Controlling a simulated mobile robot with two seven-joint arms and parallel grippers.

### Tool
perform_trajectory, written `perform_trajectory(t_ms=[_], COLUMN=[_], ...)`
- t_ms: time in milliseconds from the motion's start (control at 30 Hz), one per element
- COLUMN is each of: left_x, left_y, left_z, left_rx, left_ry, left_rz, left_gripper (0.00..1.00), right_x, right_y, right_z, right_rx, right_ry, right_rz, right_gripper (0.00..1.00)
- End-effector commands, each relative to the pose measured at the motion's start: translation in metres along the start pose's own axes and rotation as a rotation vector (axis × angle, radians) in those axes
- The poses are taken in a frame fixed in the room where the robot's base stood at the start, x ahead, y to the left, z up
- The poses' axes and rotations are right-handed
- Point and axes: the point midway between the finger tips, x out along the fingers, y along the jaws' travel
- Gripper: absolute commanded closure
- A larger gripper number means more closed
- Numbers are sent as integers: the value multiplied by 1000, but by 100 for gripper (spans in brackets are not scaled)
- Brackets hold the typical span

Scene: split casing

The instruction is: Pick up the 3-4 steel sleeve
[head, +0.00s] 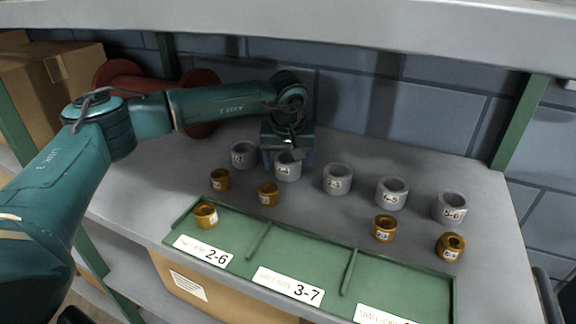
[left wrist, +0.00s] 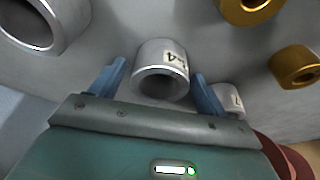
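The 3-4 steel sleeve (head: 288,172) is a short grey ring standing upright on the grey shelf, second from the left in a row of steel sleeves. In the left wrist view the steel sleeve (left wrist: 158,60) shows a label ending in 4; its first digit is hard to read. My left gripper (head: 287,160) is over the sleeve from behind. Its blue fingers, also in the left wrist view (left wrist: 160,76), are open on either side of the sleeve, with small gaps showing. My right gripper is in neither view.
Other steel sleeves (head: 337,180) stand close on both sides. Several brass bushings (head: 268,194) stand in front. A green tray (head: 300,246) with labelled sections lies at the front edge; one brass bushing (head: 206,215) is in its left section. A red spool (head: 200,80) stands behind my arm.

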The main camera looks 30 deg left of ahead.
Motion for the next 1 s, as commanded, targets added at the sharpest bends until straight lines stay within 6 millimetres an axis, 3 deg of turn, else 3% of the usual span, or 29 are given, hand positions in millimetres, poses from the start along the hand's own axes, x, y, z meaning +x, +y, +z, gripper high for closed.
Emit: perform_trajectory(t_ms=[733, 1000], left_x=[-1, -3], left_y=[0, 1], left_z=[0, -2], left_rx=[0, -1], left_ry=[0, 4], left_rz=[1, 3], left_gripper=[86, 86], right_x=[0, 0], right_y=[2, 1], right_z=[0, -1], right_rx=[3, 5], right_ry=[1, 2], right_rz=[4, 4], right_gripper=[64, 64])
